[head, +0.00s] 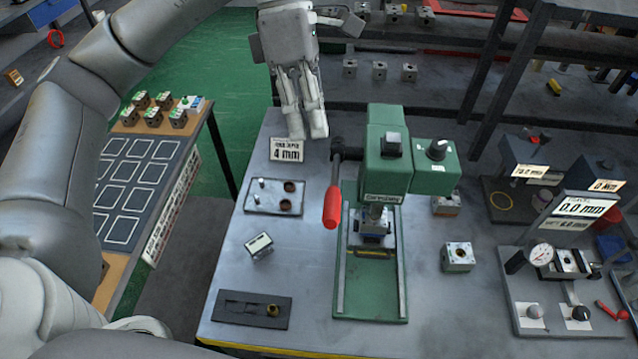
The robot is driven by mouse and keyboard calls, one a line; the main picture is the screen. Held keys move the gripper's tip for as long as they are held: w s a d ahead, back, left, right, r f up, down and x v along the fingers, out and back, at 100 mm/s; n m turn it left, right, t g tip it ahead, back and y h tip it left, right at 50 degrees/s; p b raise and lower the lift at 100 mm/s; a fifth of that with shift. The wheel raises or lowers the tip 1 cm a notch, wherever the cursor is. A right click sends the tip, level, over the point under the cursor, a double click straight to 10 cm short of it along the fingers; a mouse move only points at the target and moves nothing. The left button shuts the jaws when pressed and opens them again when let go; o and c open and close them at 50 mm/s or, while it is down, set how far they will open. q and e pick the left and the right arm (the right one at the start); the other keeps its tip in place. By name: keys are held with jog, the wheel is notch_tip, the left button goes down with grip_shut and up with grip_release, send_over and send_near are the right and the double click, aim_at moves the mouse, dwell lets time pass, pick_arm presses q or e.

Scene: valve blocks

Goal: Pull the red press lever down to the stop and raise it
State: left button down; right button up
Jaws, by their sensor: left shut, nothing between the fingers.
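The green press (388,165) stands on the grey workbench, with its green base (370,290) toward the front. Its red lever (332,205) is on the left side of the press head and hangs downward from a dark hub. A small block (371,225) sits under the ram. My left gripper (308,135) is above and to the left of the lever, fingers pointing down and together, with nothing between them. It is apart from the red grip. My right gripper is not in view.
A valve block (458,257) and a gauge fixture (560,262) are right.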

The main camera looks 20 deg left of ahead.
pick_arm(q)
jog(key=p+x, duration=0.3)
jog(key=x, duration=0.7)
jog(key=shift+f+p, duration=0.3)
jog(key=shift+f, duration=0.05)
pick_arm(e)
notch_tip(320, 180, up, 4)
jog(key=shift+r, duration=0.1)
pick_arm(q)
jog(key=shift+s, duration=0.1)
jog(key=b+x, duration=0.2)
jog(key=b, duration=0.1)
jog(key=shift+s+a+f+b, duration=0.15)
jog(key=shift+s+f+b, duration=0.15)
jog(key=shift+f, duration=0.1)
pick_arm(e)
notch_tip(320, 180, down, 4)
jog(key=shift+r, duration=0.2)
